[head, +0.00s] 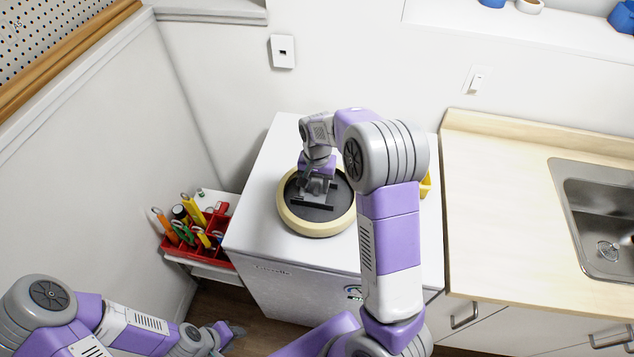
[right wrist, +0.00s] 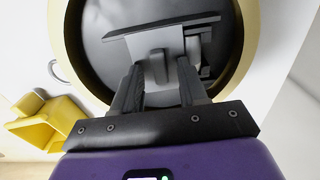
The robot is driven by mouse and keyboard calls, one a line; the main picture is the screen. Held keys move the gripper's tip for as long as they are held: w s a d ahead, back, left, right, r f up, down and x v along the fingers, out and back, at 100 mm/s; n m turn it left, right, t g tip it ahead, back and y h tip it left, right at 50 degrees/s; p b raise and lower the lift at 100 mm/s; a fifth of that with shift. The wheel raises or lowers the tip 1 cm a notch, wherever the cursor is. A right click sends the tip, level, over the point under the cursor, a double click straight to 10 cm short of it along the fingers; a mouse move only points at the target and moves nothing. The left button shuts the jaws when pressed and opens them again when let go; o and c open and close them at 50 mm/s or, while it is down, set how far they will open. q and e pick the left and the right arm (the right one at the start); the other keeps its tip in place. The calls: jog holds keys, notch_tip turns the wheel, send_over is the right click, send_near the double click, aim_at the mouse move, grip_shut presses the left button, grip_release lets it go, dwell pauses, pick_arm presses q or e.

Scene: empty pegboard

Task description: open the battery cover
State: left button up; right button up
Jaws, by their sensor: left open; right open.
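A round object (head: 296,224) with a cream rim and dark recessed back lies flat on a white appliance. In the right wrist view, its dark back (right wrist: 100,20) carries a black bar and a grey plate with a raised tab (right wrist: 157,62), which may be the battery cover. My right gripper (head: 316,186) points down over the middle of the disc. In the right wrist view, its open fingers (right wrist: 158,82) stand either side of the tab; contact cannot be told. My left gripper (head: 232,331) is open and empty, low at the left, away from the disc.
The white appliance top (head: 268,165) is mostly clear around the disc. A yellow object (right wrist: 55,125) stands to its right, mostly behind my arm in the head view. A red tool caddy (head: 190,240) is at left; a counter with a sink (head: 600,215) is at right.

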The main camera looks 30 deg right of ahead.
aim_at(321, 190)
grip_shut()
jog(key=shift+d, duration=0.1)
jog(key=shift+s+d, duration=0.4)
grip_release()
notch_tip(321, 190, up, 8)
jog(key=p, duration=0.1)
jog(key=shift+f, duration=0.2)
dwell(0.6)
